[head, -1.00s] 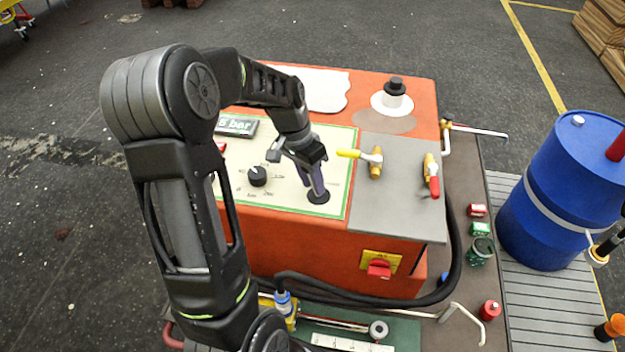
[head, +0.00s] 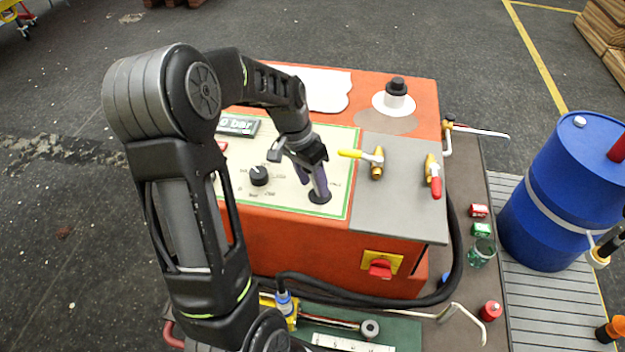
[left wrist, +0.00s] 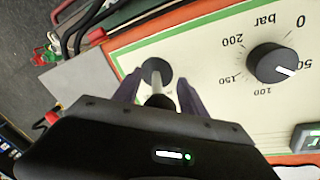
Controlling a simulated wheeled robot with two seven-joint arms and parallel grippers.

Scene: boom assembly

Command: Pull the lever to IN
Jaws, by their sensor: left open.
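The lever (left wrist: 158,78) rises from a round black base on the cream panel, with a grey rod and a dark end toward my gripper. In the head view its black base (head: 320,197) shows at the panel's front right, and the rod is mostly hidden by my fingers. My left gripper (head: 319,188) points down over it. In the left wrist view, the purple fingers of my left gripper (left wrist: 158,88) are apart, one on each side of the lever. I cannot tell whether they touch it. No IN marking is readable. My right gripper is not in view.
A dial knob (head: 259,176) and a bar display (head: 237,125) lie left of the lever. A yellow-handled valve (head: 376,160) and a red-handled valve (head: 433,176) stand on the grey plate to the right. A red switch (head: 380,269) is on the front face.

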